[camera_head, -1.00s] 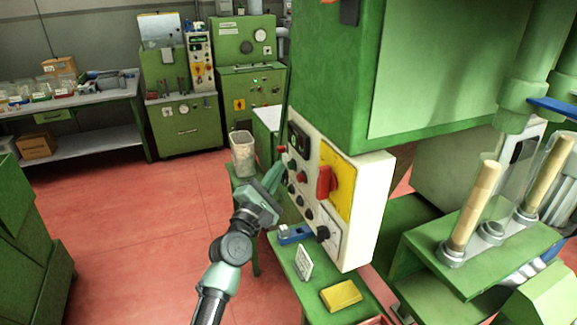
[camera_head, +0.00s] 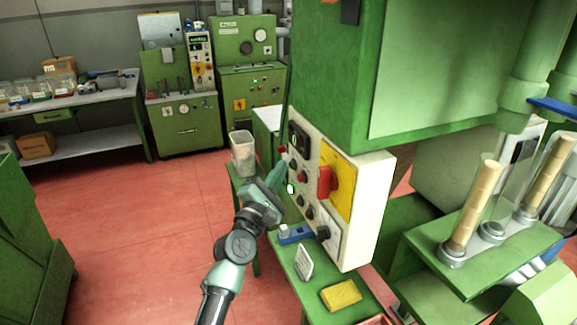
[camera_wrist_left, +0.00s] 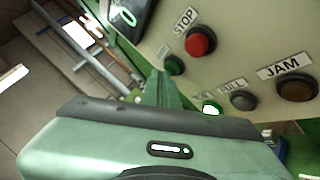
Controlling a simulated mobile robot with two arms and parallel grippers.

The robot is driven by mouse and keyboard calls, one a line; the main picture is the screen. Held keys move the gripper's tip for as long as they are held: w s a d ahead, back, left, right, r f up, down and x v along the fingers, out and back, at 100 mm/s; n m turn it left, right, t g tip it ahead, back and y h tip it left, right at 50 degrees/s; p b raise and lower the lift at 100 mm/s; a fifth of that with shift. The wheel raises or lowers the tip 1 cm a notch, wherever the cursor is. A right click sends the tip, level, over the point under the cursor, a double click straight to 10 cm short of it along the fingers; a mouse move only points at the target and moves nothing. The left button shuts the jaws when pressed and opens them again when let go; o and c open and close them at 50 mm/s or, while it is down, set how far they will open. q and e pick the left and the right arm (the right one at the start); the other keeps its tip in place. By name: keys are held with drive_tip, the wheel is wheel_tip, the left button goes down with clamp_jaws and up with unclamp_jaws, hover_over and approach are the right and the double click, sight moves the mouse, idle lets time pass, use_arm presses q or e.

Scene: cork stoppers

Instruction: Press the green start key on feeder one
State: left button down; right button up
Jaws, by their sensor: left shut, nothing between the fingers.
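The white control panel (camera_head: 358,228) carries a red stop button (camera_wrist_left: 199,42) labelled STOP. The green start key (camera_wrist_left: 174,66) is left of and below it in the left wrist view. My left gripper (camera_head: 281,168) is shut and empty, with its fingertips at the panel's left side. In the left wrist view the fingertips (camera_wrist_left: 158,82) are right beside the green key; I cannot tell whether they touch it. A green lamp (camera_wrist_left: 211,109) below the key is lit, and it also glows in the head view (camera_head: 290,188). My right gripper is not in view.
Lamps labelled FULL (camera_wrist_left: 243,100) and JAM (camera_wrist_left: 296,90) look unlit. A red switch on a yellow plate (camera_head: 325,182) stands out from the panel. Below are a small green table (camera_head: 313,288), a yellow block (camera_head: 341,295) and a blue item (camera_head: 295,234). Red floor is open at left.

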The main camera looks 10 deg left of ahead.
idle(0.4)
use_arm(q)
drive_tip(key=shift+s+a, duration=0.45)
drive_tip(key=shift+a, duration=0.2)
drive_tip(key=shift+s+a, duration=0.7)
drive_tip(key=shift+a, duration=0.35)
drive_tip(key=shift+s+a, duration=0.7)
drive_tip(key=shift+a, duration=0.3)
